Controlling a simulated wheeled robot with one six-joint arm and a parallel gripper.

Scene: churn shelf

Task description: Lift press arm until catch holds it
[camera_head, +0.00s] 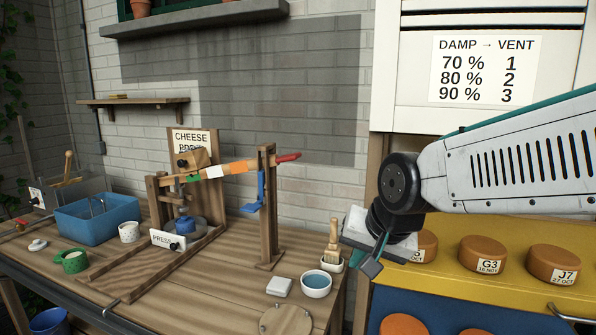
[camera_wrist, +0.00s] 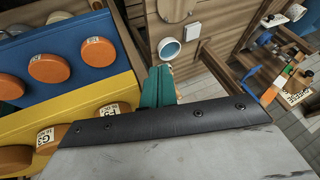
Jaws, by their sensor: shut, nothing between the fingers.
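The press arm (camera_head: 235,168) is a wooden lever with green, white and orange bands and a red end (camera_head: 288,157). It slopes slightly up to the right past a wooden post (camera_head: 268,215). A blue catch (camera_head: 258,195) is on that post, below the arm; whether they touch is unclear. My gripper (camera_head: 369,268) is shut and empty, right of the post and apart from the arm. Its teal fingers (camera_wrist: 158,86) show together in the wrist view.
A brush in a holder (camera_head: 332,250), a white bowl (camera_head: 316,283) and a small white block (camera_head: 279,286) stand between the post and my gripper. Yellow shelving (camera_head: 450,283) with orange cheeses is at the right. A blue tub (camera_head: 98,218) stands at the left.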

